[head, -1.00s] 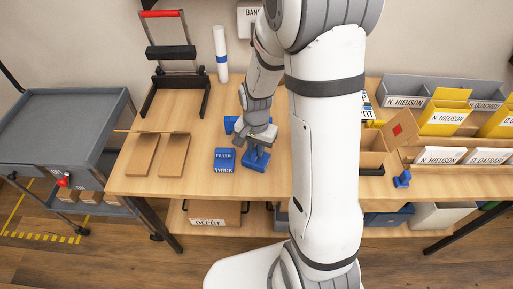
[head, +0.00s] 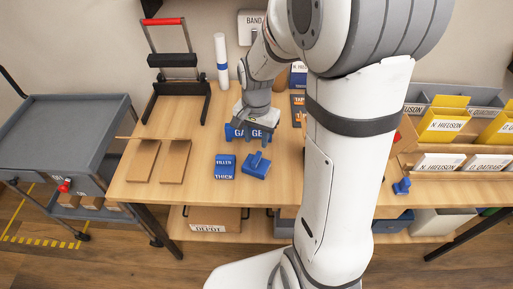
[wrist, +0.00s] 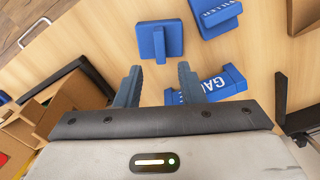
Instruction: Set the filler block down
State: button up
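A blue block lettered "FILLER THICK" (head: 225,167) lies on the wooden table, its lettering facing up. Beside it, to the right, a blue block with a raised grip (head: 256,165) rests on the table, with nothing holding it. Which of the two is the filler block I cannot tell for sure. The wrist view also shows the gripped block (wrist: 160,40) and the lettered block (wrist: 215,16), cut by the top edge.
Two brown boards (head: 159,161) lie at the table's left. A black stand with a red bar (head: 164,60) and a white roll (head: 221,62) stand at the back. A grey cart (head: 65,130) is left of the table.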

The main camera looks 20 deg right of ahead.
jog(key=s+r+n+t, duration=0.2)
jog(key=s+r+n, duration=0.6)
jog(key=s+r, duration=0.3)
jog(key=s, duration=0.3)
jog(key=shift+t, duration=0.3)
